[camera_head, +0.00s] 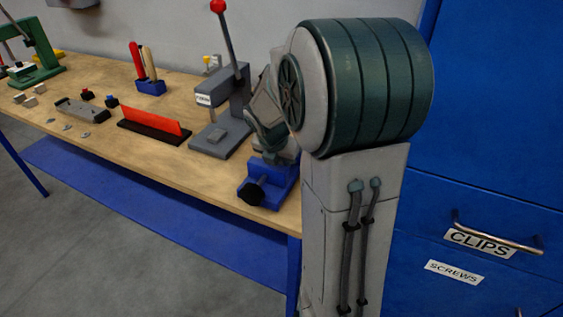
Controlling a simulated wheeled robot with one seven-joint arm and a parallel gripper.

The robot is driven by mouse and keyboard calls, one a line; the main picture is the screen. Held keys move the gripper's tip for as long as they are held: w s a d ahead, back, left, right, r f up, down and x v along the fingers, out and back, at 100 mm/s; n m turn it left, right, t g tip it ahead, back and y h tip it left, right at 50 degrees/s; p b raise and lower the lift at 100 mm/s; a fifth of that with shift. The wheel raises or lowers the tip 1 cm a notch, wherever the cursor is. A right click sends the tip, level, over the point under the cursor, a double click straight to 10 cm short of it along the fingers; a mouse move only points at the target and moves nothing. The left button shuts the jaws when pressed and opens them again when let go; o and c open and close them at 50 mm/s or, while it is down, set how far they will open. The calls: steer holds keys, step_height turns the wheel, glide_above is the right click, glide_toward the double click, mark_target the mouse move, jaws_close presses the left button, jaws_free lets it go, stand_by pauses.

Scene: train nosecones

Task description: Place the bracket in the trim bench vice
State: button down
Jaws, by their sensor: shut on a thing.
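The blue trim bench vice (266,188) stands at the front right corner of the wooden bench, with a black knob facing outward. My gripper (279,157) is low over the top of the vice, largely hidden behind my own arm and wrist. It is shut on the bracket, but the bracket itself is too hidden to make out. I cannot tell whether the bracket touches the vice or sits between its jaws.
A grey lever press (222,135) with a red ball handle stands just left of the vice. Further left on the bench (90,130) are a red strip on a black base (153,127), a blue tool holder (150,88) and a green press (38,70). Blue drawers (490,190) stand at right.

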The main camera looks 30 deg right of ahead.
steer(key=shift+f, duration=0.15)
steer(key=c, duration=1.4)
jaws_free()
steer(key=shift+o, duration=0.2)
